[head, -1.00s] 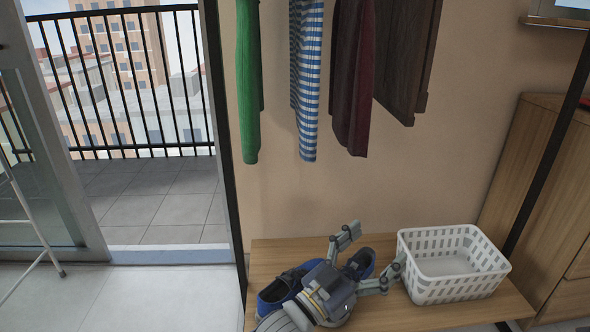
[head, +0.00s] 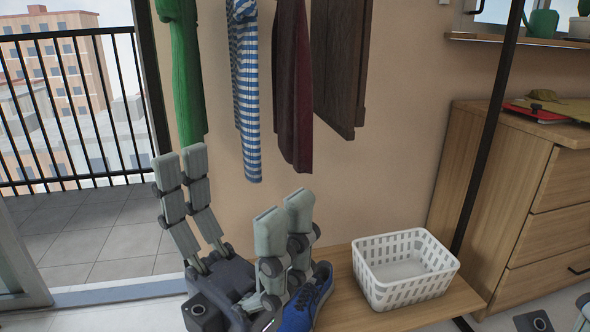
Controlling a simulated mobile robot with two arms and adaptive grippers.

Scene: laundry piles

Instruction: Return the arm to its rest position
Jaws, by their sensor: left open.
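My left gripper (head: 232,195) is large in the lower left of the head view. It points upward with its grey fingers spread wide apart and nothing between them. A blue shoe (head: 308,300) on the wooden bench shows just right of the gripper, partly covered by it. A second shoe is not visible now. At the bottom right corner, a dark part and a grey part of what looks like my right gripper (head: 582,314) show, mostly cut off by the frame edge.
An empty white basket (head: 415,291) stands on the bench (head: 345,310). Above hang a green garment (head: 184,80), a striped one (head: 246,100), a maroon one (head: 295,100) and a dark brown one (head: 337,70). A wooden dresser (head: 510,190) and a black post (head: 487,130) stand right.

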